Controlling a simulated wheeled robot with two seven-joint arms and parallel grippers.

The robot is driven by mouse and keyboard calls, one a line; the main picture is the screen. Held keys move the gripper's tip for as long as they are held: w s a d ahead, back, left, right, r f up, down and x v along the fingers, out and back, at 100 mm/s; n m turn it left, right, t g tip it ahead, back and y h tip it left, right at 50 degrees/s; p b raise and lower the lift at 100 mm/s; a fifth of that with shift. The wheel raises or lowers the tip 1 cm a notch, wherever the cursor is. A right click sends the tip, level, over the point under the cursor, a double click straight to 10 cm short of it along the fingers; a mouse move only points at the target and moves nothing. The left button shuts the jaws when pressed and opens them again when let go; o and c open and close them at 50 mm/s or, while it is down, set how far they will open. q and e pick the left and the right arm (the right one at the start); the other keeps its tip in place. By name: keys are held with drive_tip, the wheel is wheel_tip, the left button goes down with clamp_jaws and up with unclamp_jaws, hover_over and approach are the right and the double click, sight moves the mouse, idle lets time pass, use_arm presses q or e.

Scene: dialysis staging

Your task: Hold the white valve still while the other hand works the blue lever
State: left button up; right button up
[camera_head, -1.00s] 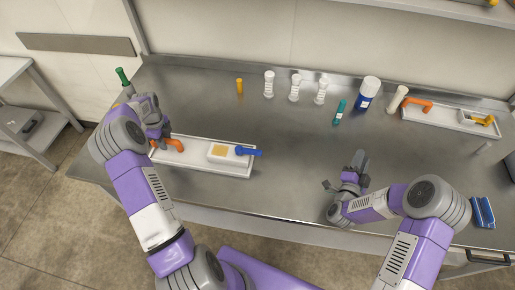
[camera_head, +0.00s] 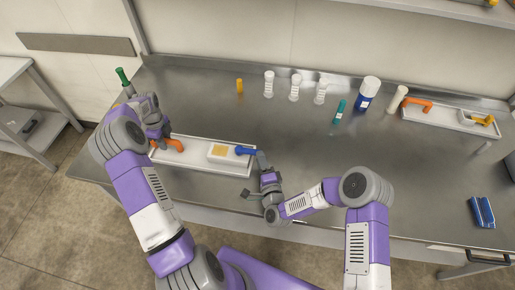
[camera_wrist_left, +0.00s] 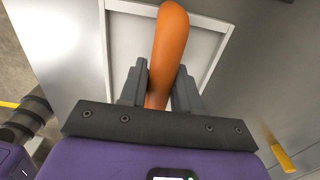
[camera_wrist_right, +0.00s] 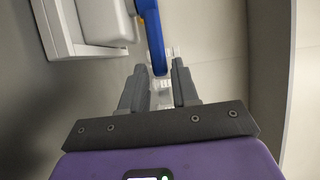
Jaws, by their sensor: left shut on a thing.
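The white valve (camera_head: 218,158) is a white block with a yellowish square on top, sitting in a long white tray (camera_head: 200,166). Its blue lever (camera_head: 244,151) points right, over the tray's right end. An orange handle (camera_head: 175,146) rises from the tray's left part. My left gripper (camera_wrist_left: 160,88) is shut on the orange handle, not on the white block. My right gripper (camera_wrist_right: 158,72) is open; the blue lever (camera_wrist_right: 151,35) reaches down to the gap between its fingertips, and contact is not clear. The white block (camera_wrist_right: 103,20) shows partly in the right wrist view.
A second tray (camera_head: 440,118) with an orange handle and a yellow lever stands at the back right. Several white bottles, a blue-labelled canister (camera_head: 368,92) and a teal tube (camera_head: 339,112) stand at the back. Blue packets (camera_head: 482,212) lie at right. The middle is clear.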

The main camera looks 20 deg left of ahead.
sight(248, 151)
drive_tip(key=x, duration=0.5)
drive_tip(key=shift+w+a, duration=0.15)
drive_tip(key=shift+w, duration=0.1)
clamp_jaws()
